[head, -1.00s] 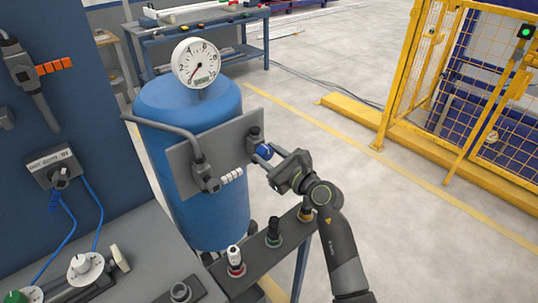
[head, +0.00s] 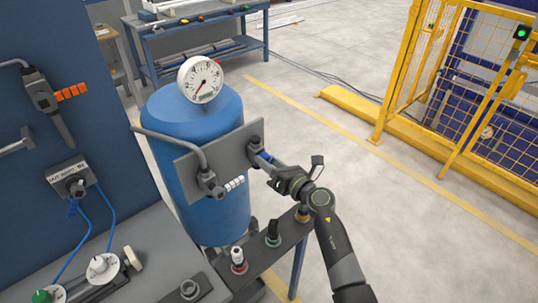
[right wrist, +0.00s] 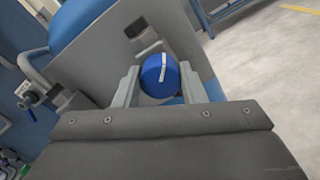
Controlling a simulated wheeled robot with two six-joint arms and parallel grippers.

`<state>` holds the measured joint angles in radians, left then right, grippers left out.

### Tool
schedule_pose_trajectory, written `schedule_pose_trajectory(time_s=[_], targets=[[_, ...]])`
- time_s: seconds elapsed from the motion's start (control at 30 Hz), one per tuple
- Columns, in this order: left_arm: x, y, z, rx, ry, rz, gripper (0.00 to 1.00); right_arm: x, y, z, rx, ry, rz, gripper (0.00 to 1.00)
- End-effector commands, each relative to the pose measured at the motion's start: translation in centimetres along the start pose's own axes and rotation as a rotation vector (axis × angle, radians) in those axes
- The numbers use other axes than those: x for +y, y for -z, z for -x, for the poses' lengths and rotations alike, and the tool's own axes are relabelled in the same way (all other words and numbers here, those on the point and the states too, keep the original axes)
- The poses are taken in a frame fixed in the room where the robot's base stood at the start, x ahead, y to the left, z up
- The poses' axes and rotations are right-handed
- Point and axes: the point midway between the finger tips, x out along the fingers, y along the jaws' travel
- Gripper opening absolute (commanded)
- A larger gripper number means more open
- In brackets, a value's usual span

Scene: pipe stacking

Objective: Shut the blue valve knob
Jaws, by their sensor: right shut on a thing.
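The blue valve knob (right wrist: 158,76) is round with a white line on its face, and sits at the right end of a grey plate (head: 225,151) in front of a blue tank. My right gripper (head: 268,163) reaches it from the right. In the right wrist view the two fingers (right wrist: 158,86) stand on either side of the knob, shut on it, and the white line runs nearly upright, slightly tilted. In the head view the fingers hide much of the knob. My left gripper is not in view.
A pressure gauge (head: 200,79) tops the blue tank (head: 218,215). Below my right arm is a grey shelf (head: 254,262) with several coloured fittings. A dark blue panel (head: 75,115) stands at left, a yellow cage (head: 455,95) at right. Open floor lies between.

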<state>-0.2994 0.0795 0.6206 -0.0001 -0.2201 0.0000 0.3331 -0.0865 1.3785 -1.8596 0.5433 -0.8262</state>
Motion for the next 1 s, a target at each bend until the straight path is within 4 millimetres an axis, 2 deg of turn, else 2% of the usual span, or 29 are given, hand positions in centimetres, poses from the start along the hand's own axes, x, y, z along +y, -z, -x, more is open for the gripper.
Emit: schedule_pose_trajectory(time_s=[0.03,0.5,0.8,1.0], targets=[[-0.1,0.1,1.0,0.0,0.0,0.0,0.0,0.2,-0.3,0.0,0.002,0.002,-0.045,0.14],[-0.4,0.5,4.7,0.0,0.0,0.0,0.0,0.0,-0.2,0.0,0.002,0.002,-0.484,0.14],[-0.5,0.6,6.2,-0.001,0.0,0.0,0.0,-0.1,-0.1,0.0,0.001,0.002,-0.7,0.14],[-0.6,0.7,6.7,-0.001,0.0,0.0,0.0,-0.2,0.0,0.0,0.0,0.001,-0.785,0.14]])
